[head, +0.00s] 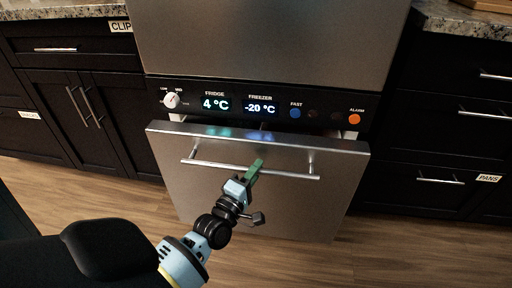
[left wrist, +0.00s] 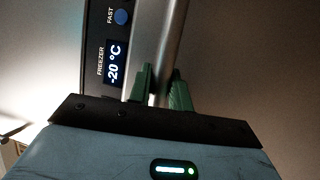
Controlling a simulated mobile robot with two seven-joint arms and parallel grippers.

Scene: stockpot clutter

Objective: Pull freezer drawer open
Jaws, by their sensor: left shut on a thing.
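The freezer drawer (head: 215,190) is a brushed-steel front low in the middle of the head view. Its top edge stands forward of the black control panel, with a dark gap behind it, so it is partly open. A horizontal bar handle (head: 215,165) runs across its upper part. My left gripper (head: 254,171) reaches up from below, its green fingers shut on the handle right of its middle. In the left wrist view, the fingers (left wrist: 161,90) sit either side of the steel handle bar (left wrist: 164,45). The drawer's inside is mostly hidden. My right gripper is not in view.
The control panel (head: 232,103) above the drawer shows fridge 4 °C and freezer -20 °C. The fridge door (head: 270,45) above is shut. Dark cabinets stand at left (head: 110,95) and right (head: 430,135). Clear wood floor (head: 385,245) lies in front of the drawer.

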